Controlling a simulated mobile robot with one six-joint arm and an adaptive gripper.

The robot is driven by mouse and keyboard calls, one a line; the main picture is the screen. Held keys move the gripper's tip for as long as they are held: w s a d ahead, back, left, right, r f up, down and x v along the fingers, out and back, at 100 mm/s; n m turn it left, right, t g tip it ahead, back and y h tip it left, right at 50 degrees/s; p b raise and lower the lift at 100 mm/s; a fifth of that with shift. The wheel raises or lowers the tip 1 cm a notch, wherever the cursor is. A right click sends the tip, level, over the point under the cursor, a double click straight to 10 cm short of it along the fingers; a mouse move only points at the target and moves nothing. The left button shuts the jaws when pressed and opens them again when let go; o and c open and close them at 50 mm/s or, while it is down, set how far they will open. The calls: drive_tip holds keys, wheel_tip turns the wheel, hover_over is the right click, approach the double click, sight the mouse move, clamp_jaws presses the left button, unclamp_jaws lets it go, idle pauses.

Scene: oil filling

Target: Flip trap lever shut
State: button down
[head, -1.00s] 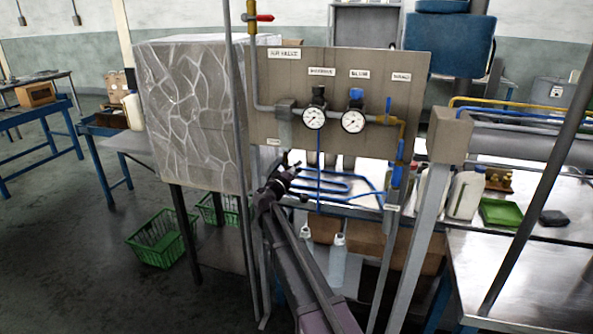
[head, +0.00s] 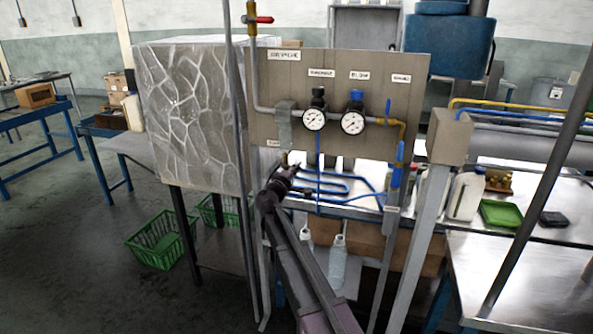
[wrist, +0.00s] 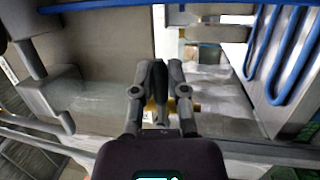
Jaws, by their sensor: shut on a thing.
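My gripper (wrist: 159,78) is shut on a dark upright handle, seemingly the trap lever (wrist: 159,92), between its two fingers in the wrist view. A brass fitting (wrist: 151,106) shows behind and below the handle, partly hidden by the fingers. In the head view my gripper (head: 290,170) is at the lower left edge of the panel, below a small label (head: 272,142). The lever itself cannot be made out there, and its exact angle is unclear.
The grey panel (head: 375,85) carries two gauges, pipes and a blue-handled valve (head: 396,178). Blue tubing (head: 340,192) runs close to the right of my gripper. Clear bottles (head: 338,262) stand below.

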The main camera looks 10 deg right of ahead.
drive_tip(key=shift+w, duration=0.1)
drive_tip(key=c, duration=0.6)
unclamp_jaws()
drive_tip(key=shift+c, duration=0.2)
